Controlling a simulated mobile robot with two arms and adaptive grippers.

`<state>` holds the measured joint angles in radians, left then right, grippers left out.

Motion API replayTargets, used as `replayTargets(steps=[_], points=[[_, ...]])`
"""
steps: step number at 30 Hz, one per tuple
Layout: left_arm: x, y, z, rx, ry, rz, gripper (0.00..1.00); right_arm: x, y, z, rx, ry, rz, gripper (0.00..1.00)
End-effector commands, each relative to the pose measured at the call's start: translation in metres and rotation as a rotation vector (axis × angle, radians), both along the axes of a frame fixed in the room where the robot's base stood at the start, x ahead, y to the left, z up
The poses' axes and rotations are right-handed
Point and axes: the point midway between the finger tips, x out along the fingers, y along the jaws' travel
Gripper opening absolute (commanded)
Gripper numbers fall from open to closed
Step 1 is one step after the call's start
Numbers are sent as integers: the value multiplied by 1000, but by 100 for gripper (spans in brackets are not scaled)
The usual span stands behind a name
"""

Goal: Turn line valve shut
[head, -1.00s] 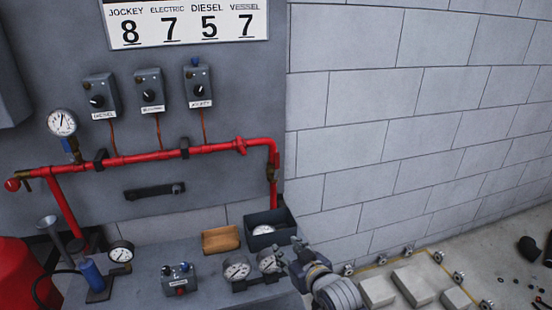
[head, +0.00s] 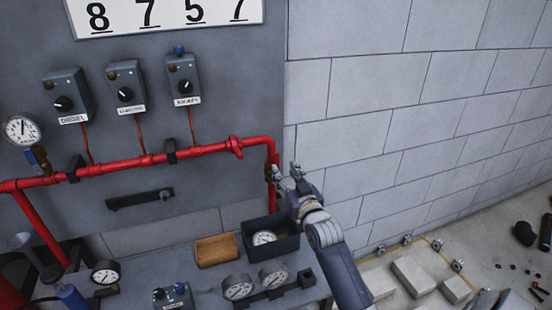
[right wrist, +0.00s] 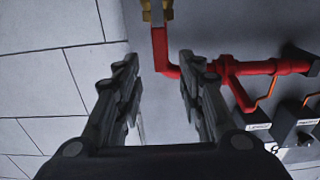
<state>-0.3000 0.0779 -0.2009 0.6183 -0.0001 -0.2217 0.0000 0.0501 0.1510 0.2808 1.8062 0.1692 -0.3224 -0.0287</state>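The red pipe (head: 205,150) runs along the grey panel and bends down at its right end. A small brass line valve (head: 268,173) sits on that downward leg; its handle is too small to make out. In the right wrist view, brass valve parts (right wrist: 157,12) show at the top edge, above the red pipe (right wrist: 163,50). My right gripper (head: 286,172) is just right of the valve in the head view, with no clear contact. In the right wrist view its fingers (right wrist: 160,68) are apart and empty. My left gripper is not in view.
Below the valve, a bench holds a dark bin (head: 271,245) with a gauge inside, a wooden tray (head: 216,250) and loose gauges (head: 238,287). Control boxes (head: 184,78) hang above the pipe. A block wall (head: 410,120) stands close on the right.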

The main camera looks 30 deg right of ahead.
Motion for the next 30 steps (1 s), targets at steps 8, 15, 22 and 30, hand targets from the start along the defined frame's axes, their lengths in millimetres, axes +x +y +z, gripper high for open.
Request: replayTargets(steps=[8,15,22,30], points=[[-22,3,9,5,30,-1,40,45,-10,2,-1,0,1,36],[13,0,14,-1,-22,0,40,69,-16,1,-1,1,1,36],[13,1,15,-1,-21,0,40,77,-18,0,-1,1,1,36],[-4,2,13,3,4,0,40,77,-18,0,-1,1,1,27]])
